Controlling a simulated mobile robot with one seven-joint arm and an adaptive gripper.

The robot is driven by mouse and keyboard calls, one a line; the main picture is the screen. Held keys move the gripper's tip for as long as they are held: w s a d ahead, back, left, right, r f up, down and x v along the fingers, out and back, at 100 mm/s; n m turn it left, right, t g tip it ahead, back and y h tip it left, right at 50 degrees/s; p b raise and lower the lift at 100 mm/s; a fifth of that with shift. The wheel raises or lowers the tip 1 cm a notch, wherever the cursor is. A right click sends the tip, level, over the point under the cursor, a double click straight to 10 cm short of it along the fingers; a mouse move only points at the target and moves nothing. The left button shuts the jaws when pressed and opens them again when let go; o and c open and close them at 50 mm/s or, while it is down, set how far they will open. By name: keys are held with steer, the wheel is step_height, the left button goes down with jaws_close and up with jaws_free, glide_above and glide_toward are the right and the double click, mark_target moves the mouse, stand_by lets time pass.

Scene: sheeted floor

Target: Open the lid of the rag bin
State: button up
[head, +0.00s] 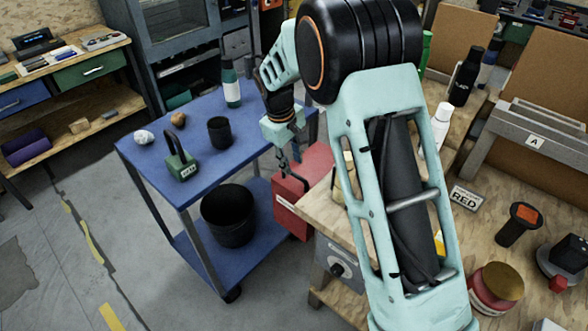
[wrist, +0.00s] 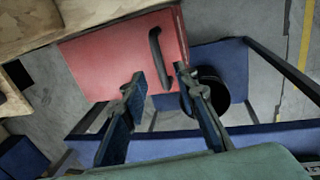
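The rag bin is a red box (head: 290,208) beside the workbench, with its red lid also in the wrist view (wrist: 105,58). The lid looks closed. A black bar handle (wrist: 156,50) stands on the lid near its right edge in the wrist view. My gripper (wrist: 160,75) is open, its two dark fingers pointing at the lid. The near end of the handle shows between the fingertips; I cannot tell whether they touch it. In the head view my gripper (head: 290,166) hangs just above the bin's left side, and my arm hides part of the scene.
A blue cart (head: 148,157) stands left of the bin, with a padlock (head: 181,166), a dark cup (head: 219,133) and a bottle (head: 231,85) on top and a black bucket (head: 229,215) below. A wooden workbench (head: 400,210) stands close on the right.

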mark_target(295, 174)
steer(key=shift+w+d+f, duration=0.1)
steer(key=shift+f, duration=0.6)
steer(key=shift+w+d+f, duration=0.15)
steer(key=shift+f, duration=0.6)
steer(key=shift+w+d+f, duration=0.1)
steer(key=shift+f, duration=0.6)
steer(key=shift+c, duration=0.3)
jaws_close()
